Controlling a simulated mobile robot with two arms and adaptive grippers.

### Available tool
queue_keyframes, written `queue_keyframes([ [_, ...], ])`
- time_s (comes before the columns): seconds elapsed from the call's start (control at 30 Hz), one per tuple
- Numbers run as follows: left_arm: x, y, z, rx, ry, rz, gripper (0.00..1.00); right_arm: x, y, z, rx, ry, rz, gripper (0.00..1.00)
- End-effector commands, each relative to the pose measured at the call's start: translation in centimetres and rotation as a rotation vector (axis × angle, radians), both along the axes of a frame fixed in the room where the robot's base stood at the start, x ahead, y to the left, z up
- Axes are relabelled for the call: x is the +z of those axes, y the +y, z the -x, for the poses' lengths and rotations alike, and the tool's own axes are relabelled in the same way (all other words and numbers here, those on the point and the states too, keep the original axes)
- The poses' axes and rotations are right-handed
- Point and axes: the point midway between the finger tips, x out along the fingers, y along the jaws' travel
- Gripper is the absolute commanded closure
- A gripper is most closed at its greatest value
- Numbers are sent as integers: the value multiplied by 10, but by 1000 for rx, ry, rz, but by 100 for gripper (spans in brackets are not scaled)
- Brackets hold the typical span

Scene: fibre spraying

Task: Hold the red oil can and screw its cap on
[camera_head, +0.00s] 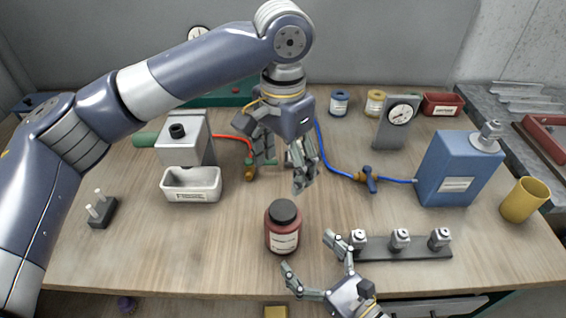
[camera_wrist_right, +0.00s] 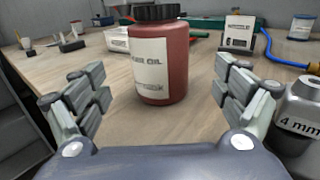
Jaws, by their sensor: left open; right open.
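The red oil can (camera_head: 283,233) stands upright near the front middle of the wooden table. A black cap (camera_head: 284,211) sits on its top; I cannot tell how tight it is. In the right wrist view the red oil can (camera_wrist_right: 161,65) stands ahead, between the open fingers, with its black cap (camera_wrist_right: 155,12) cut by the top edge. My right gripper (camera_head: 311,258) is open and empty in front and right of the can; its fingers (camera_wrist_right: 158,105) do not touch it. My left gripper (camera_head: 278,180) is open above the table, behind the can, fingers pointing down.
A rack (camera_head: 400,252) with several metal fittings lies close to the right gripper. A white bin (camera_head: 192,186) is left of the can. A blue canister (camera_head: 455,170) and yellow cup (camera_head: 524,200) stand at right. A blue hose (camera_head: 335,163) crosses behind.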

Motion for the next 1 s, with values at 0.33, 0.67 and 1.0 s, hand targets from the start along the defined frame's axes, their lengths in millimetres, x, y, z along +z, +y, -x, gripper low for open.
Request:
queue_keyframes([
  [0.33, 0, 0, 0, 0, 0, 0, 29, 1, -22, 29, 0, -1, -1, 9],
  [0.67, 0, 0, 0, 0, 0, 0, 29, 1, -23, 30, 0, -2, -1, 9],
  [1.0, 0, 0, 0, -1, 0, 0, 29, 0, -23, 30, 0, -1, -1, 9],
])
